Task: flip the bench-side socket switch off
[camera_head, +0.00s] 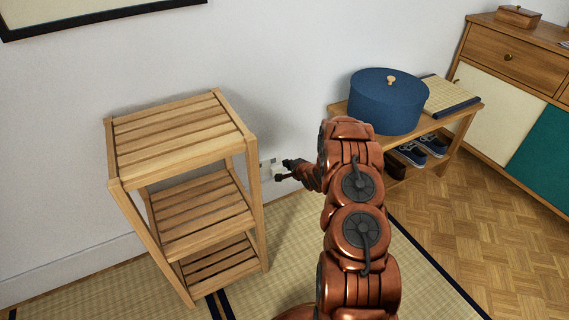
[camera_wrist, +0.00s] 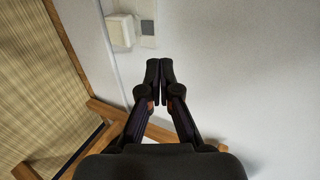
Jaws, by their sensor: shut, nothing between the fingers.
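A white wall socket (camera_head: 267,166) is low on the wall, between the slatted wooden shelf and the bench. In the wrist view the socket plate (camera_wrist: 147,11) shows at the top, with a cream block-like piece (camera_wrist: 119,31) standing out from it and a grey square (camera_wrist: 148,28) beside that piece. The switch's position is too small to tell. My gripper (camera_head: 283,171) is just right of the socket in the head view, partly overlapping it. In the wrist view my gripper (camera_wrist: 160,65) is shut and empty, its fingertips below the grey square in the picture. I cannot tell whether they touch the wall.
The slatted shelf (camera_head: 180,132) stands close on the left. The wooden bench (camera_head: 467,120) on the right holds a round blue box (camera_head: 384,103) and a woven mat (camera_head: 449,94), with shoes (camera_head: 412,154) below. A cabinet (camera_head: 500,48) is farther right. Tatami floor lies between shelf and bench.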

